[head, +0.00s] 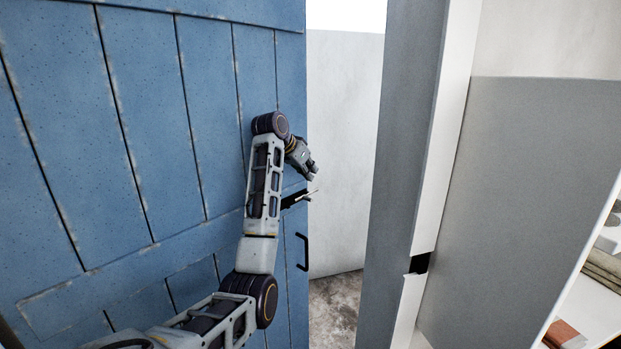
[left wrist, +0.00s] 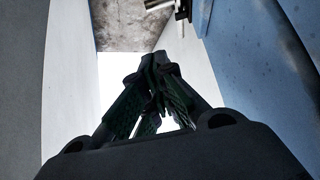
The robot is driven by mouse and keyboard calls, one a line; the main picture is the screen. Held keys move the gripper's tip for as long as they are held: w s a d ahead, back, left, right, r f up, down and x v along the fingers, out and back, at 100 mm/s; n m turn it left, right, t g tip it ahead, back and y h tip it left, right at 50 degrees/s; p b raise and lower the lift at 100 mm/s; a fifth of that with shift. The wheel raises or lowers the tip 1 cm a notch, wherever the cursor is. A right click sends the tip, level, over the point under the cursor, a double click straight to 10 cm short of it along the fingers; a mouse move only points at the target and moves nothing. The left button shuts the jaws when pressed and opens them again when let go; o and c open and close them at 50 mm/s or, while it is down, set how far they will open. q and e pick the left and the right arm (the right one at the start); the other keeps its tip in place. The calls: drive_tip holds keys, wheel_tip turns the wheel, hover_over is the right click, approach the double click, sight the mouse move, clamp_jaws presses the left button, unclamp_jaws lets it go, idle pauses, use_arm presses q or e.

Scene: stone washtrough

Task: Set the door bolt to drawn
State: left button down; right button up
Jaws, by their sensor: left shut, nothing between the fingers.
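The blue plank door (head: 150,130) stands open, with a gap between its right edge and the grey door frame (head: 405,130). The door bolt (head: 295,198) is a dark fitting with a thin metal rod near that edge, partly hidden by my left arm; I cannot tell its exact setting. In the left wrist view a dark and silver fitting, apparently the bolt (left wrist: 181,10), shows at the top edge. My left gripper (head: 313,172) is shut and empty, just above the bolt's rod and apart from it. Its closed fingers (left wrist: 153,62) show in the left wrist view. My right gripper is out of view.
A black pull handle (head: 302,252) sits on the door below the bolt. A dark recess (head: 419,264) is cut in the frame's edge. Shelves with folded items (head: 604,265) stand at the far right. The doorway gap is clear down to the stone floor (head: 335,305).

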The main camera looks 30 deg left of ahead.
sight(314, 191)
use_arm(q)
drive_tip(key=a+p+x, duration=0.1)
drive_tip(key=p+x, duration=0.1)
drive_tip(key=x, duration=0.8)
drive_tip(key=shift+s+f+p, duration=0.15)
drive_tip(key=shift+s+p, duration=0.25)
drive_tip(key=shift+s, duration=0.6)
drive_tip(key=shift+s+f+p, duration=0.15)
drive_tip(key=shift+s+p, duration=0.25)
drive_tip(key=shift+s, duration=0.6)
drive_tip(key=shift+f, duration=0.1)
